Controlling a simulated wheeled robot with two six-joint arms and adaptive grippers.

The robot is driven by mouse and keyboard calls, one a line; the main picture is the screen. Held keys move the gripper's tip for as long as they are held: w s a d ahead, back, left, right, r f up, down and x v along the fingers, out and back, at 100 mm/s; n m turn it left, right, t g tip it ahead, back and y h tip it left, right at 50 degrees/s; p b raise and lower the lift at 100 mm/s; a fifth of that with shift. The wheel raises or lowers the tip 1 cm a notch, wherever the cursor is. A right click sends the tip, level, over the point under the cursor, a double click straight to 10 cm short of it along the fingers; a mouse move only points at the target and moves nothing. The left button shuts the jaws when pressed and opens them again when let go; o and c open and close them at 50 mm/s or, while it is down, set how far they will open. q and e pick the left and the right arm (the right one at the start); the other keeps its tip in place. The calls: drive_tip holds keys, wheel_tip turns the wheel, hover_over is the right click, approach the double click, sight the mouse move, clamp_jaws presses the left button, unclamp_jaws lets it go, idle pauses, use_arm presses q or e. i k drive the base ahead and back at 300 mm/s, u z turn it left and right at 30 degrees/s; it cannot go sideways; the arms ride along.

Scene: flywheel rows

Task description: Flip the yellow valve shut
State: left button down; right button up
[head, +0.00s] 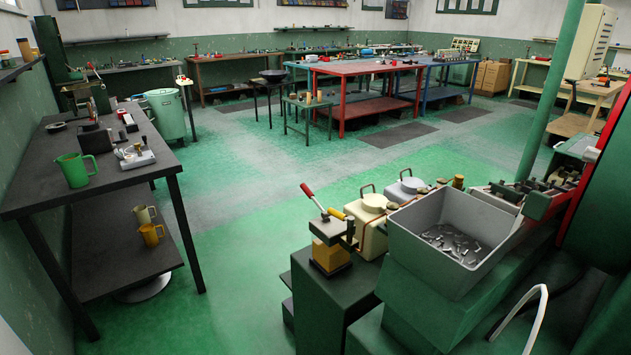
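A small yellow lever (336,214) shows beside a cream canister (372,225) at the centre right. It may be the yellow valve, but I cannot tell whether it is open or shut. Neither of my grippers is in view.
A grey bin (437,275) of metal pieces stands right of the canister, on green machinery. A dark workbench (120,178) with a green jug (74,170) runs along the left. The green floor (240,215) between is clear. A green post (548,100) rises at right.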

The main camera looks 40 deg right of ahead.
sight(350, 220)
drive_tip(key=i, duration=3.45)
drive_tip(key=z, duration=4.65)
